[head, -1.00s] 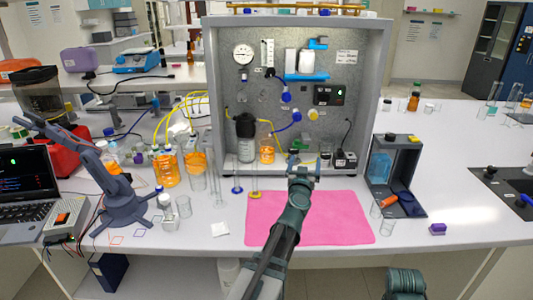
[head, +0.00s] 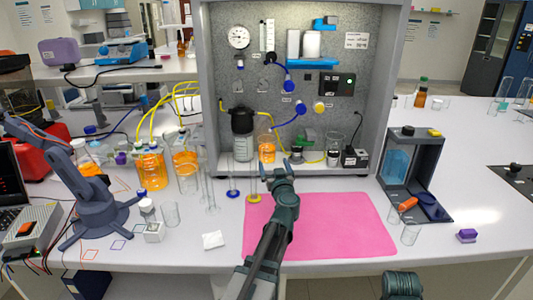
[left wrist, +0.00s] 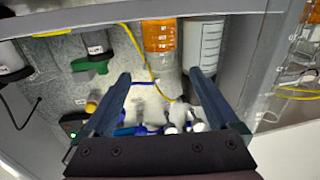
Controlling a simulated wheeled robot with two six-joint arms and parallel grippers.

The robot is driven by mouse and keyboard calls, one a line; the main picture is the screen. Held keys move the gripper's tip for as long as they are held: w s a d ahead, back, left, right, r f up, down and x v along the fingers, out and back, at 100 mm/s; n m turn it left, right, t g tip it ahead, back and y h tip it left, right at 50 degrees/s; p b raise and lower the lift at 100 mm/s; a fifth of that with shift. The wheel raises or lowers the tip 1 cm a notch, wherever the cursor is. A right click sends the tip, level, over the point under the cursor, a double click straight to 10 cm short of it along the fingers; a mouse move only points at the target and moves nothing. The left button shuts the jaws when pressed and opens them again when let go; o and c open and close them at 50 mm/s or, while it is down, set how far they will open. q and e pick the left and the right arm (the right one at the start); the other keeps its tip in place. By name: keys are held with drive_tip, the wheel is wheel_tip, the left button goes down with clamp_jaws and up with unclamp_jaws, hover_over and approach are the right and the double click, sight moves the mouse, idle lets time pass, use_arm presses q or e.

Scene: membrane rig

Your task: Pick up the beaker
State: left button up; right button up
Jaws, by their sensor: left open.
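A clear beaker with orange liquid (head: 266,148) stands on the floor of the grey rig, right of a dark-capped bottle (head: 242,135). In the left wrist view the orange beaker (left wrist: 160,38) lies beyond the gap between my fingertips. My left gripper (head: 275,166) is open and empty, at the rig's front edge just short of that beaker. Its two fingers also show in the left wrist view (left wrist: 160,76), apart from the beaker. A second, clear glass beaker (head: 333,149) stands farther right in the rig.
A pink mat (head: 340,225) lies in front of the rig. Orange-filled glassware (head: 150,168) and thin cylinders (head: 211,190) crowd the left. A dark open box (head: 412,170) stands at the right. The pale bottle (left wrist: 205,42) is close beside the orange beaker.

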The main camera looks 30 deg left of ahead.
sight(267, 146)
use_arm(q)
drive_tip(key=x, duration=1.3)
drive_tip(key=shift+w+a, duration=0.25)
drive_tip(key=shift+w, duration=0.05)
drive_tip(key=shift+s, duration=0.1)
drive_tip(key=c, duration=1.3)
